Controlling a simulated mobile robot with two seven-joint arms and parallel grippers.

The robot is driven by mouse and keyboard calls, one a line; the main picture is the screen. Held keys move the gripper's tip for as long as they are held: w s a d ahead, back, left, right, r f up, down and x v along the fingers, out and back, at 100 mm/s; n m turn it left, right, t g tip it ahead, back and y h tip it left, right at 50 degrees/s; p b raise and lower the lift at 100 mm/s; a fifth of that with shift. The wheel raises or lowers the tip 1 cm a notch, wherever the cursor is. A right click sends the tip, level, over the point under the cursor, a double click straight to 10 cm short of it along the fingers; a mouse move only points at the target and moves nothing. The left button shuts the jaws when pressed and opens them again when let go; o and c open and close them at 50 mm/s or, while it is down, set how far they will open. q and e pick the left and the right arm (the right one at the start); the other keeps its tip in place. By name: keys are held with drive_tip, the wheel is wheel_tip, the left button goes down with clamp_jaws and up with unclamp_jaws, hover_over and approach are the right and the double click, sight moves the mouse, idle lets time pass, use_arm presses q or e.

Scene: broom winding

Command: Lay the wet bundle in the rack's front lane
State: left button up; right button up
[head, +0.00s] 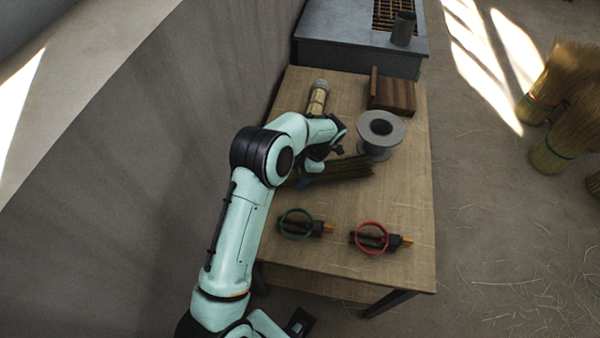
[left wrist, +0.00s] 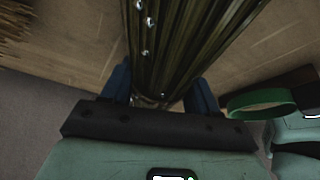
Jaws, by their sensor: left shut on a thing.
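The wet bundle (head: 345,168) is a dark olive sheaf of straw with shiny drops on it, lying level over the middle of the table. In the left wrist view the bundle (left wrist: 190,40) runs away between the two blue fingers. My left gripper (head: 305,182) is shut on its near end; the fingers (left wrist: 160,92) sit on either side of it. Whether the bundle touches the table is unclear. A brown wooden piece with slats (head: 393,94), seemingly the rack, stands at the table's back right; its lanes are hard to make out.
A grey spool (head: 380,132) stands between bundle and slatted piece. A pale bundle (head: 318,98) lies at the back left. Tools with a green ring (head: 296,223) and a red ring (head: 372,237) lie in front. A grey basin (head: 345,40) adjoins the back. Brooms (head: 560,90) stand right.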

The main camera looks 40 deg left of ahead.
use_arm(q)
drive_tip(key=shift+f, duration=0.1)
drive_tip(key=o, duration=0.7)
drive_tip(key=shift+f, duration=0.1)
drive_tip(key=shift+c, duration=0.2)
drive_tip(key=o, duration=0.4)
